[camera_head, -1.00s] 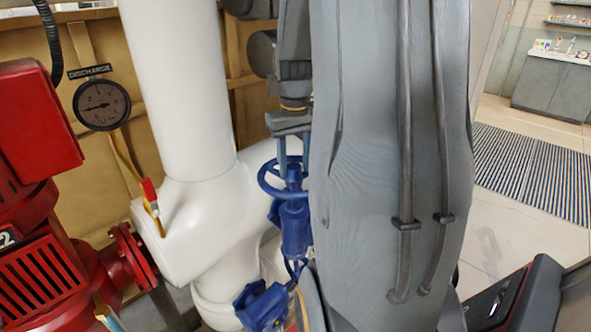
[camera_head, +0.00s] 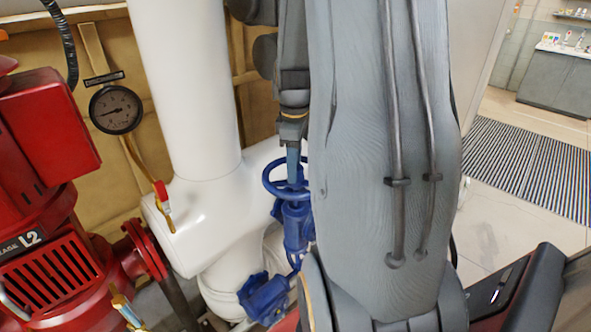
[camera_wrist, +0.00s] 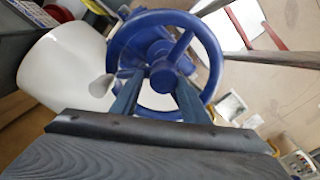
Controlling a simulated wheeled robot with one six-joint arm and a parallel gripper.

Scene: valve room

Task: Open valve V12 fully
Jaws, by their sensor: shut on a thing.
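A blue valve with a blue handwheel (camera_head: 270,186) stands beside the white pipe in the head view. Its blue body (camera_head: 298,228) is below the wheel. No V12 label is readable. In the wrist view the handwheel (camera_wrist: 214,62) fills the top middle, with its hub and a spoke visible. My gripper (camera_wrist: 156,86) reaches down onto the wheel from above, its two blue-grey fingers on either side near the hub. It is shut on the handwheel. The exact contact points are hard to see. My arm hides the area right of the valve in the head view.
A thick white pipe (camera_head: 185,90) stands just left of the valve. A red pump (camera_head: 60,270) marked L2 and a round gauge (camera_head: 116,110) are farther left. A striped mat (camera_head: 530,165) lies on open floor at right, before a grey cabinet (camera_head: 555,82).

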